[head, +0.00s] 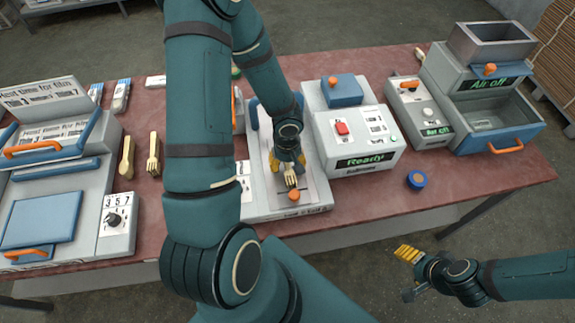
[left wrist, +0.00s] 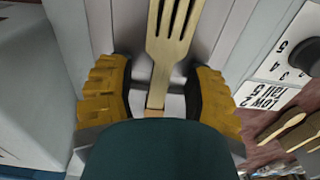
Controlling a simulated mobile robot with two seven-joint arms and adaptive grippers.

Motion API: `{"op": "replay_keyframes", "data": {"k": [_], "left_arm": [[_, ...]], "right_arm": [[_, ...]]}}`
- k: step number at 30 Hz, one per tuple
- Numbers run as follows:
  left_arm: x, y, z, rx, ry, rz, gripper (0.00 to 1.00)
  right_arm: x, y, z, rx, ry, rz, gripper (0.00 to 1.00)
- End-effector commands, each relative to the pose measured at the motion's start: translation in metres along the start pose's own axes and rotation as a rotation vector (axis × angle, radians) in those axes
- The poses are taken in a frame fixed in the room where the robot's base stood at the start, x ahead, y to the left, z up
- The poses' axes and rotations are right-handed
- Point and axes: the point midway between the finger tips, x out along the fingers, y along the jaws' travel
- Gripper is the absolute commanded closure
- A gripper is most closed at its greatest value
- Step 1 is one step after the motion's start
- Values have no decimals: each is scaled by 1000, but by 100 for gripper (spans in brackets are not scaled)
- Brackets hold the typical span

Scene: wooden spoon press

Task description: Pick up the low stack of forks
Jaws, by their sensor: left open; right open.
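Pale wooden forks (head: 290,178) lie in the grey tray of the middle machine, tines toward the front. They also show in the left wrist view (left wrist: 172,35), where the lower part is hidden behind my gripper. How many are stacked there I cannot tell. My left gripper (head: 287,164) is over the tray. In the left wrist view its yellow fingers (left wrist: 160,88) are open, one on each side of the fork's neck, with gaps visible. My right gripper (head: 408,254) is open and empty, off the table's front edge at the lower right.
A wooden fork (head: 153,154) and spoon (head: 127,158) lie on the red table (head: 450,185) left of my arm. The grey "Ready" machine (head: 352,142) stands close right of the tray. An orange knob (head: 294,196) sits at the tray's front. A blue round item (head: 417,180) lies farther right.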

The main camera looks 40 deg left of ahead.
Motion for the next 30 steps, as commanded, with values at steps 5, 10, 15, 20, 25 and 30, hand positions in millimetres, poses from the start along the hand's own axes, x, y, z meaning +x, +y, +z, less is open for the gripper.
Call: {"op": "replay_keyframes", "data": {"k": [5, 10, 15, 20, 25, 30], "left_arm": [[0, 0, 0, 0, 0, 0, 98], [0, 0, 0, 0, 0, 0, 100], [0, 0, 0, 0, 0, -1, 100], [-6, 0, 0, 0, 1, 0, 100], [-34, 0, -1, -2, 3, 2, 100], [-68, 0, -1, -2, 3, 1, 100]], "right_arm": [[0, 0, 0, 0, 0, 0, 36], [0, 0, 0, 0, 0, 0, 36], [0, 0, 0, -1, 0, 0, 36], [-3, -1, 0, 0, 0, -1, 36], [-13, -5, -2, -1, 0, -3, 36], [-23, -8, -3, -1, 0, -5, 36]]}}
